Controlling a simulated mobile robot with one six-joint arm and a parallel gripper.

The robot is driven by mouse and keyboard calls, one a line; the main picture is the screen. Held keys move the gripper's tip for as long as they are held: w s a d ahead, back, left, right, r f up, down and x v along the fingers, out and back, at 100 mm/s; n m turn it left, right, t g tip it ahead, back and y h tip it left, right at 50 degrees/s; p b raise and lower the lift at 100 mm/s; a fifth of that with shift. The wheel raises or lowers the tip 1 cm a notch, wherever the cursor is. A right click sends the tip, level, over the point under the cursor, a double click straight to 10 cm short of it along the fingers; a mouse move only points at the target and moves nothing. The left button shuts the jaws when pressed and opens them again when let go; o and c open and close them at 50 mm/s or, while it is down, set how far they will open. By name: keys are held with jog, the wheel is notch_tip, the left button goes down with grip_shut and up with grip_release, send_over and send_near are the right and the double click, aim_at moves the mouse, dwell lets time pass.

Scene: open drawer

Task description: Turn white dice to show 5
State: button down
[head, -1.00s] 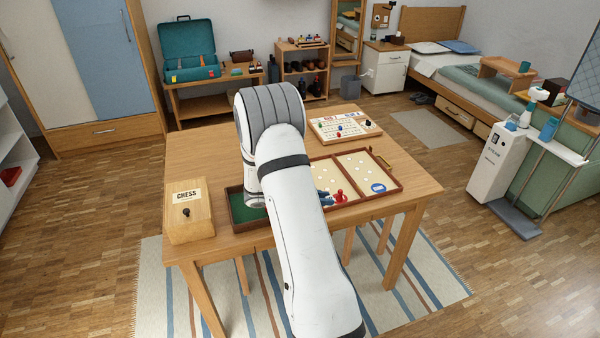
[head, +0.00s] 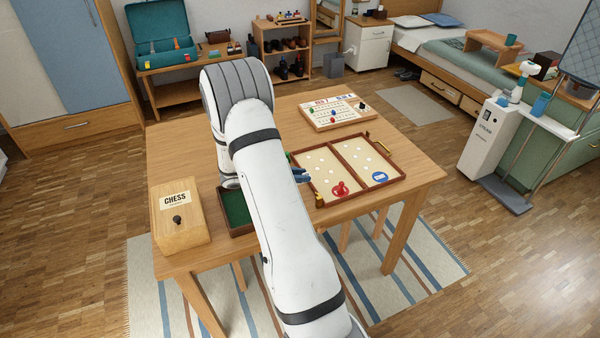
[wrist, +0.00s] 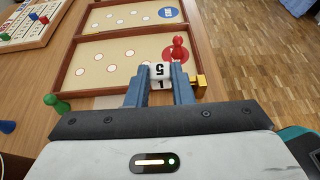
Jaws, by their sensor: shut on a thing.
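My gripper (wrist: 159,76) has blue fingers, shut on a white die (wrist: 158,72) in the wrist view. A dark 5 shows on one die face and a 1 on the face below it; the other faces are hidden. The open wooden game box (wrist: 88,36) lies beyond the fingertips, with a red pawn (wrist: 178,48) on a red disc just right of the die. In the head view my gripper (head: 302,174) is at the left side of the game box (head: 335,138). The die cannot be made out there.
A green-lined tray (head: 237,208) is partly behind my arm, beside a CHESS box (head: 180,214). A green pawn (wrist: 56,102) stands left of the fingers. A peg board (head: 336,113) lies at the back. The table (head: 180,145) is bare at back left.

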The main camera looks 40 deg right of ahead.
jog(key=shift+s+d+f+b, duration=0.1)
jog(key=shift+f+b, duration=1.7)
jog(key=shift+f, duration=1.3)
jog(key=c, duration=1.2)
grip_release()
jog(key=v, duration=0.8)
